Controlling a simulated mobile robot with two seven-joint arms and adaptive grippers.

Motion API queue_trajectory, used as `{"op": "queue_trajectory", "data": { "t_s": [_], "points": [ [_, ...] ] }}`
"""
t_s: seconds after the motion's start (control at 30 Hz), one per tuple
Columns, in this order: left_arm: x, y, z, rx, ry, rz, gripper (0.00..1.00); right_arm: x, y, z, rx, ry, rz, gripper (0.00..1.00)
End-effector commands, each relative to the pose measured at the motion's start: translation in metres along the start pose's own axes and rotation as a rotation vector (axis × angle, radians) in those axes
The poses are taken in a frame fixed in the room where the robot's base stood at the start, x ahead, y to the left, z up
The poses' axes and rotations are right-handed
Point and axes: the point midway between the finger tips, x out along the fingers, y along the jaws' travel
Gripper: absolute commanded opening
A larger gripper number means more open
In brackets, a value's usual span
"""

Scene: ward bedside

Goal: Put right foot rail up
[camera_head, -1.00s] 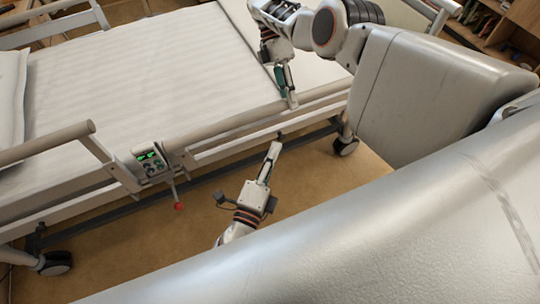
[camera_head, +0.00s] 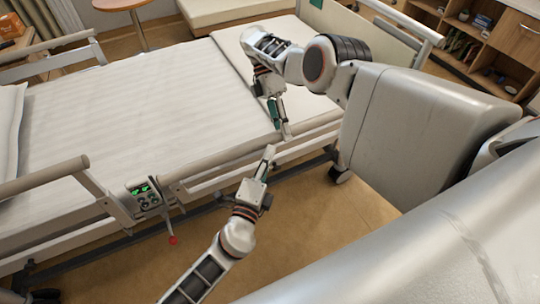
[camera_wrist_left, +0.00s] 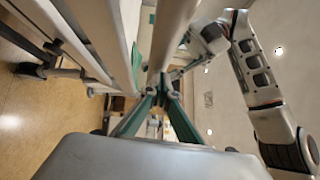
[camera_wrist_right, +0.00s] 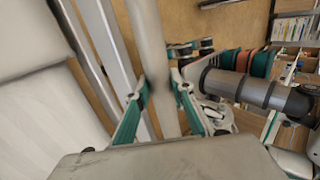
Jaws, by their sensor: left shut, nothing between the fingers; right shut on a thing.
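The right foot rail (camera_head: 215,163) is a pale bar along the near side of the bed, low, about level with the mattress edge. A lever with a red knob (camera_head: 173,240) hangs below its left end. My right gripper (camera_head: 284,132) is shut on the rail's bar; the bar runs between its fingers in the right wrist view (camera_wrist_right: 150,50). My left gripper (camera_head: 268,152) is shut and empty, its tips just on the near side of the rail; I cannot tell if they touch. The left wrist view shows its closed fingers (camera_wrist_left: 161,92) close by the bar (camera_wrist_left: 174,35).
A control panel (camera_head: 147,196) with green lights sits left of the foot rail. The raised head rail (camera_head: 45,178) stands farther left. The mattress (camera_head: 150,95) is bare. The floor (camera_head: 310,210) in front is clear. Shelves (camera_head: 490,40) stand at the far right.

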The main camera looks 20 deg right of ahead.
Motion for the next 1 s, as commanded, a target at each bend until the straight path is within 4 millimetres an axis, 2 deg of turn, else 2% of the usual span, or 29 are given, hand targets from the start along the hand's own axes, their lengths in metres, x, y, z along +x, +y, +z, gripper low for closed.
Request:
{"op": "queue_trajectory", "data": {
  "t_s": [0.03, 0.2, 0.43, 0.47, 0.5, 1.0],
  "points": [
    [0.0, 0.002, 0.0, -0.001, 0.0, 0.001, 0.0, 0.011, 0.003, -0.005, 0.001, 0.012, -0.011, 0.0],
    [0.009, -0.003, 0.01, 0.0, -0.001, 0.0, 0.0, 0.011, 0.003, -0.005, 0.001, 0.012, -0.012, 0.0],
    [0.01, -0.004, 0.012, 0.0, -0.005, -0.001, 0.0, 0.011, 0.002, -0.006, -0.001, 0.013, -0.014, 0.0],
    [0.01, -0.004, 0.012, 0.001, -0.005, -0.001, 0.0, 0.011, 0.002, -0.006, 0.0, 0.013, -0.014, 0.3],
    [0.01, -0.004, 0.012, 0.001, -0.005, -0.001, 0.0, 0.011, 0.002, -0.005, 0.0, 0.012, -0.014, 0.4],
    [0.009, -0.005, 0.01, 0.0, -0.001, 0.0, 0.0, 0.003, 0.001, -0.001, 0.002, 0.004, -0.003, 0.4]
  ]
}}
